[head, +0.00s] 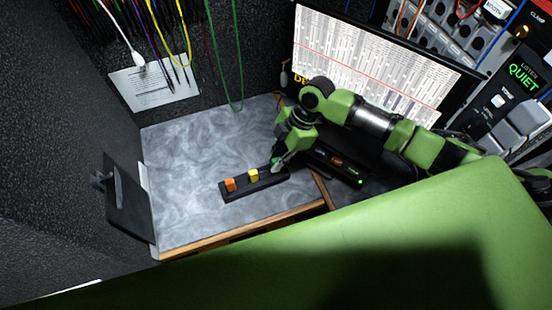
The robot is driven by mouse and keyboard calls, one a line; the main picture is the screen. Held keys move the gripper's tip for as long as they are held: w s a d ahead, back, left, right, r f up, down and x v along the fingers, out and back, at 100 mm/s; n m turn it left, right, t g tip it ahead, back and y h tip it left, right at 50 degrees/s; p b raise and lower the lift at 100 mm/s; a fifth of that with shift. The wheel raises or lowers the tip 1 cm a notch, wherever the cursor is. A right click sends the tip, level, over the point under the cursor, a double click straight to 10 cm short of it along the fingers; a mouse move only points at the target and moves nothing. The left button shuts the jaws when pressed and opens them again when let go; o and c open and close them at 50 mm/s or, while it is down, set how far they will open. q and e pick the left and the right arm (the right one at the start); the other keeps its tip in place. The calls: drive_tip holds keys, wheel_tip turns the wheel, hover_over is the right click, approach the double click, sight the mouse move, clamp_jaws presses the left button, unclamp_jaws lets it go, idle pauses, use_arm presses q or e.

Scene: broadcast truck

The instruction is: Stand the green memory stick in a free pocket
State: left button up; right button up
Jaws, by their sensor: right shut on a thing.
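A low black pocket block (239,192) lies on the grey desk. An orange memory stick (231,185) stands near its left end and a yellow memory stick (253,175) stands right of it. My right gripper (277,167) points down at the block's right end, right of the yellow stick. It is shut on the green memory stick, which is mostly hidden by the fingers. I cannot tell whether the stick touches the block or is in a pocket. My left gripper is not in view.
The grey desk (190,165) is clear left of the block and behind it. A black device with lit labels (340,165) lies right of my gripper. A screen (370,70) stands behind my right arm. A black panel (130,205) stands at the desk's left edge. Cables (233,80) hang behind.

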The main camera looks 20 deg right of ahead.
drive_tip(key=shift+f+b, duration=0.55)
drive_tip(key=shift+f, duration=0.55)
drive_tip(key=o, duration=0.9)
drive_tip(key=v, duration=1.2)
drive_tip(key=shift+r, duration=0.1)
drive_tip(key=shift+a, duration=0.1)
